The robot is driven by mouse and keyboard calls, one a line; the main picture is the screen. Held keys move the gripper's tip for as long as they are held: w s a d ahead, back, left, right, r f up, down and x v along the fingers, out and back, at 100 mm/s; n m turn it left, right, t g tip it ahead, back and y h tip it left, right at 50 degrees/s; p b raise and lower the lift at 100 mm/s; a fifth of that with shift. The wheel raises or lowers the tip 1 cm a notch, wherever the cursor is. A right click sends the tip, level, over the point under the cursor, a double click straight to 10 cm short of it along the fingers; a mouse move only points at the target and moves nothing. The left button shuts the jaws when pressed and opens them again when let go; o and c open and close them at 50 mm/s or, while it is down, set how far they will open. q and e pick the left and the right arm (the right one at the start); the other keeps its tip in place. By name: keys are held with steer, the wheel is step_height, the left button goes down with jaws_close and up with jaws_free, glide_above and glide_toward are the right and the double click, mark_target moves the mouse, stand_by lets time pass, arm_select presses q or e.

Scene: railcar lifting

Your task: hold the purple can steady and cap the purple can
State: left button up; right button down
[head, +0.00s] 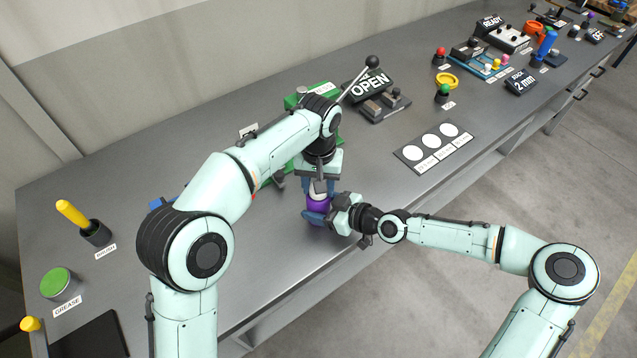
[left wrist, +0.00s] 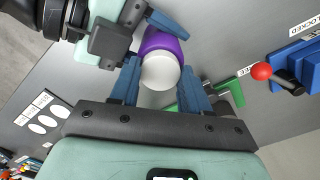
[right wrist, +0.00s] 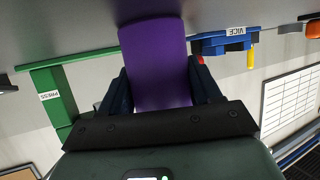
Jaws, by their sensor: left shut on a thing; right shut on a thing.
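The purple can (head: 318,206) stands upright near the front edge of the bench. My right gripper (head: 320,215) is shut on its body from the side, and the can fills the space between the fingers in the right wrist view (right wrist: 158,70). My left gripper (head: 319,186) points down from above and is shut on the white cap (left wrist: 160,72). The cap is over the top of the can (left wrist: 160,41), in line with it or nearly so. I cannot tell whether it is seated or just above the rim.
A green press (right wrist: 52,92) and a blue vice (right wrist: 222,43) stand behind the can. A plate with white circles (head: 435,147) lies to the right. Left are a grease tin (head: 58,283) and a brush (head: 75,215).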

arm_select(q)
steer(key=m, duration=0.4)
steer(key=shift+m, duration=0.4)
steer(key=m, duration=0.5)
steer(key=o, duration=1.2)
steer(key=shift+o, duration=0.2)
steer(key=shift+d, duration=0.1)
steer(key=shift+s, duration=0.1)
steer(key=shift+d+r, duration=0.1)
steer(key=shift+r, duration=0.35)
step_height(320, 180, up, 11)
steer(key=shift+a, duration=0.3)
